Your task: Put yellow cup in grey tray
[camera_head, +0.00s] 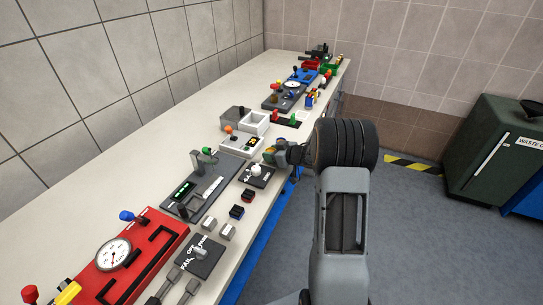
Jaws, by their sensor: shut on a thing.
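My gripper (272,154) is over the front edge of the bench, at the middle of the picture. It is shut on a small yellowish thing at its tips, which looks like the yellow cup (268,153); the fingers hide much of it, and its shape is unclear. A pale grey open square tray (255,123) stands on the bench, behind and a little left of my gripper. Its inside looks empty from here.
Near my gripper are a dark plate with a white knob (256,170), a light panel with an orange knob (240,145) and a dark sliding device (196,185). A grey box (234,116) adjoins the tray. A red gauge panel (125,262) lies at the front left.

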